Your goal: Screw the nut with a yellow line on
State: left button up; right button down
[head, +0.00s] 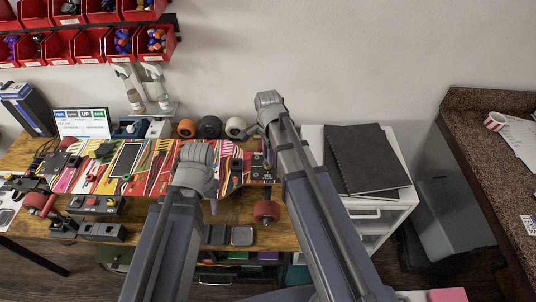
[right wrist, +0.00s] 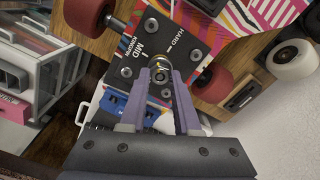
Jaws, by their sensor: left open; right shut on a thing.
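The skateboard deck (head: 150,165) with a bright striped pattern lies on the wooden bench. At its right end is a black plate (right wrist: 185,38) marked MID and HARD, with bolts at its corners. My right gripper (right wrist: 161,78) is shut on a small round metal nut (right wrist: 160,70) at the plate; a yellowish spot shows there, but the fingers hide part of it. I cannot tell how far the nut is threaded. My left gripper (head: 212,205) is open near the deck's front edge; the arm hides most of it in the head view.
A red wheel (head: 266,211) is at the deck's right end. Orange (head: 187,128), black (head: 209,126) and white (head: 235,126) wheels stand behind the deck. A white cabinet (head: 365,215) with black folders (head: 365,160) stands right.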

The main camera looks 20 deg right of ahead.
jog(key=shift+w+m, duration=0.1)
jog(key=shift+m, duration=0.3)
jog(key=c, duration=0.5)
grip_release()
jog(key=shift+c, duration=0.2)
jog(key=shift+c, duration=1.2)
jog(key=n, duration=0.4)
jog(key=shift+n, duration=0.9)
